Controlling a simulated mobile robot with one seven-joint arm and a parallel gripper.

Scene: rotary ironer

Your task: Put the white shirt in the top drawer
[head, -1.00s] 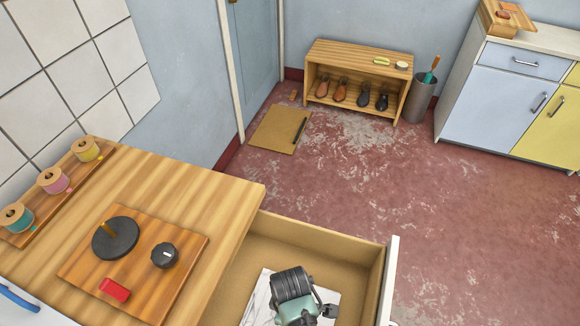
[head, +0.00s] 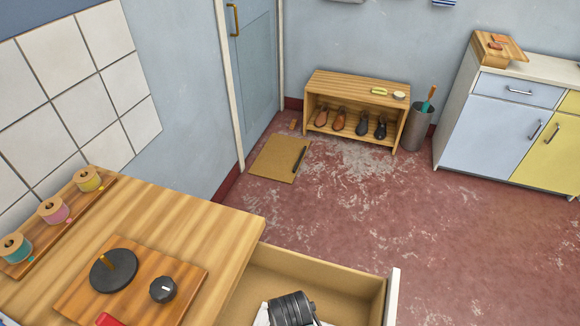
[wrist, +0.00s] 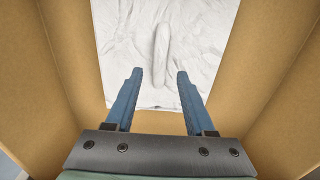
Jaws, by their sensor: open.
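The top drawer (head: 318,265) is pulled open at the bottom of the head view. The white shirt (wrist: 150,45) lies on the drawer floor in the wrist view, with a raised fold along its middle. In the head view only a small white edge of it shows beside my arm. My gripper (wrist: 155,75) is open, with two blue fingers apart and nothing between them. It is over the drawer, pointing down at the near part of the shirt. I cannot tell whether the fingertips touch the cloth.
The wooden worktop (head: 190,215) beside the drawer holds a board with a dark dial (head: 163,289) and a rack of thread spools (head: 53,210). A shoe bench (head: 357,90) and a cabinet (head: 495,125) stand at the back.

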